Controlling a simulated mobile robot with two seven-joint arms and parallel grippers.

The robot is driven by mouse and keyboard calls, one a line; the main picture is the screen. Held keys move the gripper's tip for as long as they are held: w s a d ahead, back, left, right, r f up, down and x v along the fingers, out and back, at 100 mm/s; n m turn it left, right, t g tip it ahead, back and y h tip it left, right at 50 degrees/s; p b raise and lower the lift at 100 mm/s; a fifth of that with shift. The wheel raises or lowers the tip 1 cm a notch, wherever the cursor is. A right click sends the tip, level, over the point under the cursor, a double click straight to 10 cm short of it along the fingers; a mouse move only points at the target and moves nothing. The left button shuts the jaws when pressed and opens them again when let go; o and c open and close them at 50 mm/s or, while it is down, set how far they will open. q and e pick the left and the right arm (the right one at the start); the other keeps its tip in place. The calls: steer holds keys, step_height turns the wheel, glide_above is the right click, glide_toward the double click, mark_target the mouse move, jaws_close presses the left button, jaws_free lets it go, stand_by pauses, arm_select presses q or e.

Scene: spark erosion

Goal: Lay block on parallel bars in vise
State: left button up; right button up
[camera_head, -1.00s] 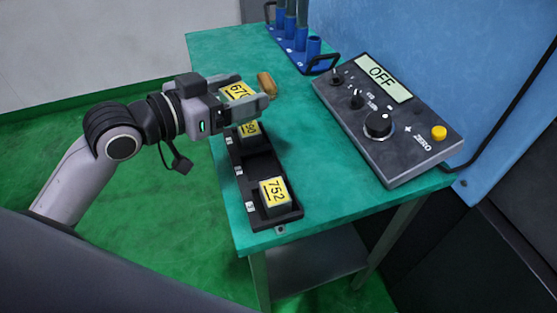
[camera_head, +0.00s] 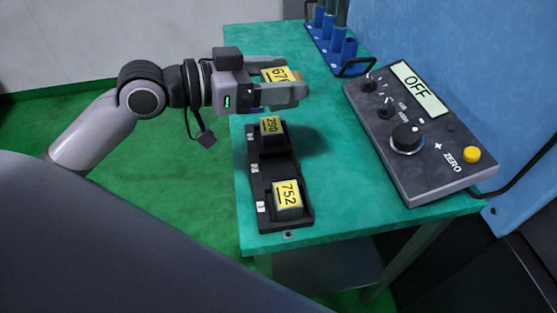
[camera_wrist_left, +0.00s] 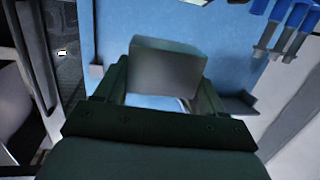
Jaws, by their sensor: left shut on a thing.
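My left gripper (camera_head: 288,82) is shut on a block with a yellow label (camera_head: 275,74) that begins with 67. It holds the block above the far end of the black rack. A small orange-brown patch shows at the block's right end, partly hidden by the finger. In the left wrist view the block (camera_wrist_left: 167,67) is a plain grey face between the two fingers. Blocks marked 290 (camera_head: 271,127) and 752 (camera_head: 287,196) sit in the rack. The vise and parallel bars are not in view. My right gripper is not in view.
The black rack (camera_head: 265,170) lies along the left edge of the green table (camera_head: 340,195). A grey control box (camera_head: 425,165) reading OFF stands on the right. A blue holder (camera_head: 325,48) with blue-handled tools is at the back. A blue wall (camera_head: 480,60) rises behind.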

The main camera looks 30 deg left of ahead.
arm_select(q)
steer(key=b, duration=0.2)
glide_above(278, 169)
step_height(278, 169, down, 13)
steer(key=shift+r, duration=0.15)
step_height(278, 169, down, 4)
steer(key=shift+r+b, duration=0.1)
steer(key=shift+b, duration=0.75)
steer(key=shift+f, duration=0.35)
steer(key=shift+f, duration=0.15)
steer(key=shift+f+b, duration=0.15)
steer(key=shift+b, duration=0.25)
steer(key=o, duration=1.3)
